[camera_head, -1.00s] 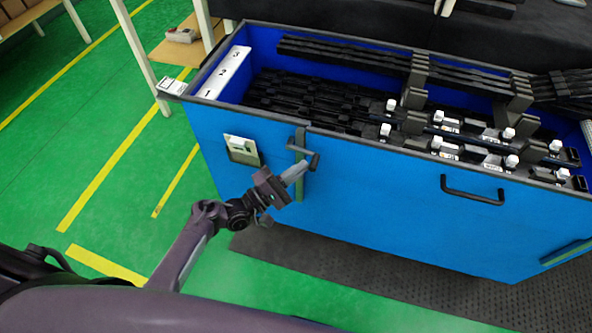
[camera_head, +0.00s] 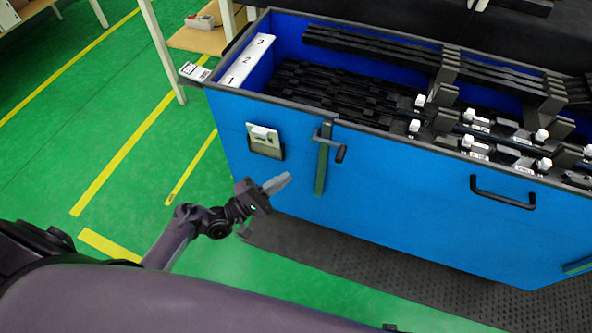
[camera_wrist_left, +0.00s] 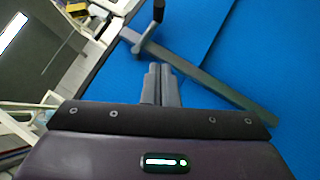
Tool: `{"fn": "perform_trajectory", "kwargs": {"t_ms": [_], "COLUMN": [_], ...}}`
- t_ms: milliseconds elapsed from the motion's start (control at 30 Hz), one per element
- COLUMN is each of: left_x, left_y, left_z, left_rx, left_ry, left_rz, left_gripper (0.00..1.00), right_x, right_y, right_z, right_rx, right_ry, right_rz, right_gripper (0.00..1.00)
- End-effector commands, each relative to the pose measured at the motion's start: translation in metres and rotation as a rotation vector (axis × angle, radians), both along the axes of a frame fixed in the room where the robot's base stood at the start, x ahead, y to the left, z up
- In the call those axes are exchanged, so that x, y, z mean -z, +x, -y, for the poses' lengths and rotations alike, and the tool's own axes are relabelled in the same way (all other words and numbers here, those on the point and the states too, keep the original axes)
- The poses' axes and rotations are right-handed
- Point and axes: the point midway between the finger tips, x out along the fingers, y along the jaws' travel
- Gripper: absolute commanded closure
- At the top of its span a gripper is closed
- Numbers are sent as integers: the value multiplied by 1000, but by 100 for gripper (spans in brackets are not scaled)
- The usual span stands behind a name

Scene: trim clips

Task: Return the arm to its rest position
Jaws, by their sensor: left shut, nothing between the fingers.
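My left gripper (camera_head: 277,184) is shut and empty in the head view. It is in front of the blue crate's near wall, below and left of the black latch handle. In the left wrist view its two grey fingers (camera_wrist_left: 161,84) are together, with blue wall beyond them. The blue crate (camera_head: 400,190) has a grey-green strip (camera_head: 322,168) on its near wall, topped by the latch handle (camera_head: 340,151). The strip also crosses the left wrist view (camera_wrist_left: 215,88). My right gripper is not in view.
The crate holds black trim bars (camera_head: 330,85) with white clips. A label holder (camera_head: 265,141) and a black handle (camera_head: 503,193) are on its near wall. A dark mat (camera_head: 310,245) lies below. Green floor (camera_head: 100,130) with yellow lines is clear at left.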

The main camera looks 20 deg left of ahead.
Motion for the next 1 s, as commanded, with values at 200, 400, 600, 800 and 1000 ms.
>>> {"fn": "perform_trajectory", "kwargs": {"t_ms": [200,400,600,800,1000], "left_x": [5,5,5,7,69], "left_y": [-12,-12,-12,-12,-26], "left_z": [-11,-12,-12,-11,4], "left_rx": [0,0,0,-4,-104], "left_ry": [-1,-1,0,11,361], "left_rz": [-1,-1,0,-2,-43], "left_gripper": [100,100,100,100,100], "right_x": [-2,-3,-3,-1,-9], "right_y": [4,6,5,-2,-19], "right_z": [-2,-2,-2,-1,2], "right_rx": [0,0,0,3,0], "right_ry": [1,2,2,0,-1], "right_rz": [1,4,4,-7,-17], "right_gripper": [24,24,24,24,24]}}
